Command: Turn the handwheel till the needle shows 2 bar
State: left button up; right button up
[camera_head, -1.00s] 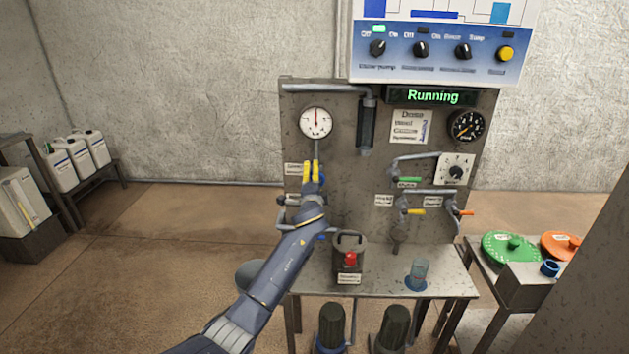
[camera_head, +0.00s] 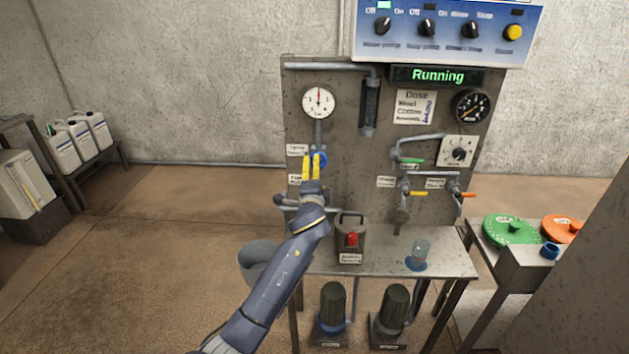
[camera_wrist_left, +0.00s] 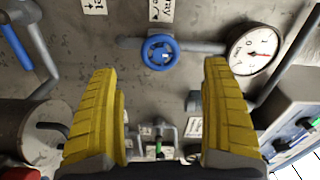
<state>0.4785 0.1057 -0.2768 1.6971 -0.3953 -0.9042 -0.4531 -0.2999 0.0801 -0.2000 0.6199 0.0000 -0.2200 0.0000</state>
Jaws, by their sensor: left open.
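The blue handwheel (camera_head: 321,158) is on the grey panel below the white pressure gauge (camera_head: 318,102). In the left wrist view the handwheel (camera_wrist_left: 160,52) faces me between and beyond the fingers, whole and untouched. The gauge (camera_wrist_left: 256,49) is at its right there. Its red needle points nearly straight up in the head view; I cannot read its exact value. My left gripper (camera_head: 311,158) has yellow fingers, open and empty, in front of the wheel and partly covering it. The wide-apart fingers also show in the left wrist view (camera_wrist_left: 160,85). My right gripper is not in view.
Right of the wheel are levers with green (camera_head: 412,161), yellow and orange handles. A grey bucket (camera_head: 258,262) is beside my left arm.

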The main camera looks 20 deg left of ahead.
pick_arm(q)
jog(key=shift+v, duration=1.4)
jog(key=v, duration=0.9)
jog(key=shift+f, duration=0.1)
notch_tip(320, 180, down, 29)
jog(key=s+d+g+h, duration=0.1)
jog(key=s+g+h, duration=0.1)
jog(key=g+h, duration=0.15)
jog(key=s+f+n+g, duration=0.2)
jog(key=s+f, duration=0.4)
jog(key=f, duration=0.6)
jog(key=s+f+n+g, duration=0.1)
jog(key=s+f+g, duration=0.2)
jog(key=s+f, duration=0.6)
jog(key=s+a+f+n+g, duration=0.3)
jog(key=s+f+g, duration=0.1)
jog(key=s+f, duration=1.5)
jog(key=s+a+f+n+g, duration=0.1)
jog(key=s+f, duration=0.3)
jog(key=s, duration=0.9)
jog(key=s+a+f+n+g, duration=0.2)
jog(key=s+f, duration=0.2)
jog(key=s, duration=1)
jog(key=shift+n+h, duration=0.3)
jog(key=shift+h, duration=0.15)
